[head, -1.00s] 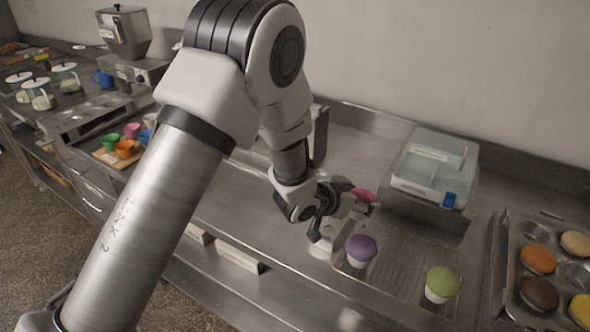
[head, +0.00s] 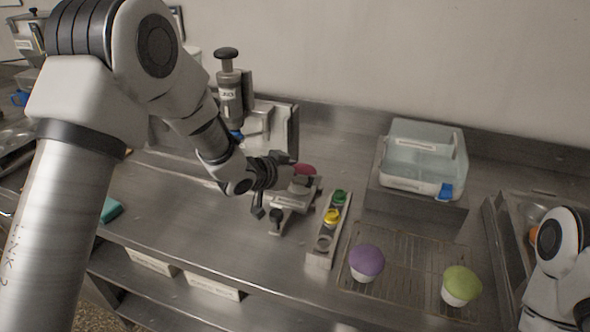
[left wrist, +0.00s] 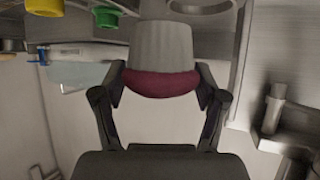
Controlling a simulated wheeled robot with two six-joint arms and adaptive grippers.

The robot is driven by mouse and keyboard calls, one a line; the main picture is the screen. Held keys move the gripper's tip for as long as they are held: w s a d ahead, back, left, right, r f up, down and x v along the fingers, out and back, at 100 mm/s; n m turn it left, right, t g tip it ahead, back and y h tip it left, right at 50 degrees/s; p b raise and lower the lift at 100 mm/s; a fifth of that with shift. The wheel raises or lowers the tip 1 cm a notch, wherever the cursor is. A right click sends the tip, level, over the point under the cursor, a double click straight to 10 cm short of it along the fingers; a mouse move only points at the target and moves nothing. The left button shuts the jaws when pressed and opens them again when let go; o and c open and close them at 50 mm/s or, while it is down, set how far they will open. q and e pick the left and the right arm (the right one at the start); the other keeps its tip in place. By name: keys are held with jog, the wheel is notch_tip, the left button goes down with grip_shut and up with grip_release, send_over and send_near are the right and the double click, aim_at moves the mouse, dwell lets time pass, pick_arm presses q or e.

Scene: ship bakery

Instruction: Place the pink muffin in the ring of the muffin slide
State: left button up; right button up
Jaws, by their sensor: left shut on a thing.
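The pink muffin (head: 304,169) is in my left gripper (head: 285,175), above the counter behind the row of coloured knobs. In the left wrist view the fingers (left wrist: 160,95) press both sides of its dark pink top (left wrist: 160,83); its pale cup (left wrist: 165,45) shows above that. A metal ring (left wrist: 200,6), which looks like the muffin slide's ring, shows partly at the top edge of the left wrist view, apart from the muffin. The slide is hard to make out in the head view. My right gripper is out of view.
A narrow stand (head: 322,250) with green and yellow knobs is right of my left gripper. A plunger device (head: 229,95) stands behind left. Purple (head: 366,262) and green (head: 461,285) muffins sit on a wire rack (head: 408,243). A clear-lidded box (head: 425,150) stands back right.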

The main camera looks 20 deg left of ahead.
aim_at(297, 171)
pick_arm(q)
jog(key=w, duration=0.1)
jog(key=w+a, duration=0.1)
jog(key=w+p, duration=0.1)
jog(key=shift+w+a, duration=0.6)
jog(key=shift+w, duration=0.15)
notch_tip(297, 171, down, 3)
jog(key=shift+a+f+p, duration=0.1)
jog(key=shift+f+p, duration=0.05)
jog(key=shift+p, duration=0.3)
jog(key=shift+w+f, duration=0.1)
jog(key=shift+f, duration=0.15)
jog(key=shift+f, duration=0.2)
jog(key=o, duration=0.8)
jog(key=shift+o, duration=0.2)
